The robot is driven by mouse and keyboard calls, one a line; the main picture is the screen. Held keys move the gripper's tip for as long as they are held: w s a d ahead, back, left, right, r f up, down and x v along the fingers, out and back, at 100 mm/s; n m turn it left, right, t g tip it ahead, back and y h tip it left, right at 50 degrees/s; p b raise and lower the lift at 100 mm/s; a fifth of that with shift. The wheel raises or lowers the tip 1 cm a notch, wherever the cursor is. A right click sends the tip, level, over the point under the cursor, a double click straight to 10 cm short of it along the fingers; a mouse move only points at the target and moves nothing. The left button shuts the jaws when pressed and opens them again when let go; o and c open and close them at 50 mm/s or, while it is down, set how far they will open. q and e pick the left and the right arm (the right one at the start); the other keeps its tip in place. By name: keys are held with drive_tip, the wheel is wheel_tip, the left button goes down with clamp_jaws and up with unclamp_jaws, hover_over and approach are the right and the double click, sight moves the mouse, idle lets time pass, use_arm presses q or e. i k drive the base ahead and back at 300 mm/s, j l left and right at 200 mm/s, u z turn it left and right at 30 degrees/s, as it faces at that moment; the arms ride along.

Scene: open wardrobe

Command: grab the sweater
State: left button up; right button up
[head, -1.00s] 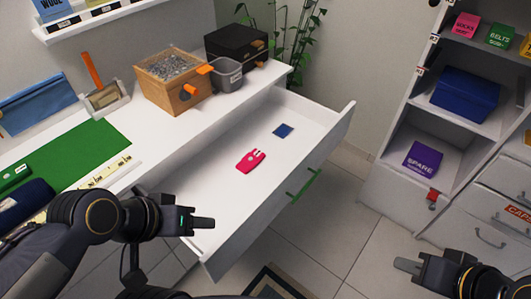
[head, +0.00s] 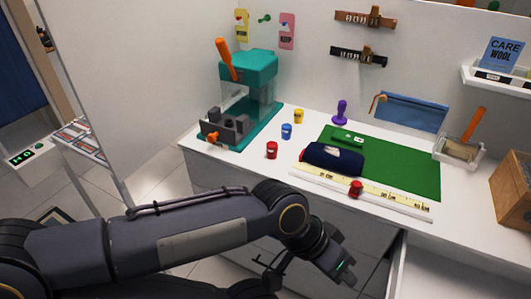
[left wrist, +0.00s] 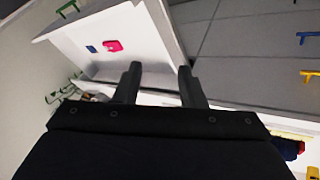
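A dark navy folded bundle (head: 335,159), which looks like the sweater, lies on the green mat (head: 408,172) on the white counter in the head view. My left gripper (head: 343,272) is below and in front of the counter edge, apart from the bundle. Its fingertips are hard to make out there. In the left wrist view my left gripper (left wrist: 160,75) shows two spread fingers with nothing between them. My right gripper is not in view.
A measuring strip (head: 330,185) with a red spool (head: 356,189) lies before the bundle. Red (head: 272,150), blue (head: 286,131) and yellow (head: 299,116) spools and a teal machine (head: 250,95) stand left. The open drawer (left wrist: 140,35) shows in the left wrist view.

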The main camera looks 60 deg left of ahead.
sight(337, 158)
drive_tip(key=u, duration=1.55)
drive_tip(key=i+j, duration=0.95)
drive_tip(key=j, duration=0.2)
drive_tip(key=i, duration=0.25)
